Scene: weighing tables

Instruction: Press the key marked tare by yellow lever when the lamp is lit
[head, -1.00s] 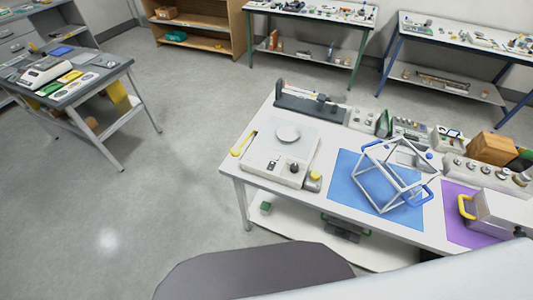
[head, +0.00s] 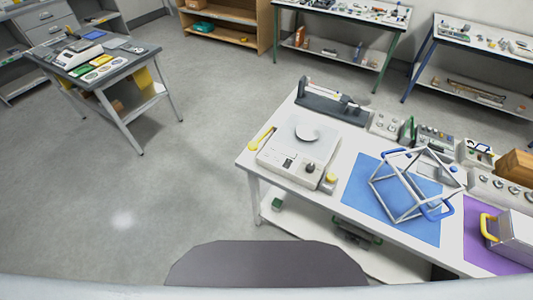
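A white balance (head: 296,160) with a round pale pan (head: 308,131) stands at the left end of the white table. Its front has a dark knob (head: 310,167) and small dark marks; no lettering is readable. A yellow lever-like bar (head: 262,138) lies along the balance's left side. A small yellow-topped piece (head: 330,180) stands at its front right corner. I cannot make out which key is marked tare, or whether a lamp is lit. Neither of my grippers is in view.
A blue mat (head: 413,228) holds a white wire frame with blue handles (head: 415,187). A purple mat (head: 482,248) bears a yellow-handled metal box (head: 510,238). The floor (head: 190,160) between the tables is clear.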

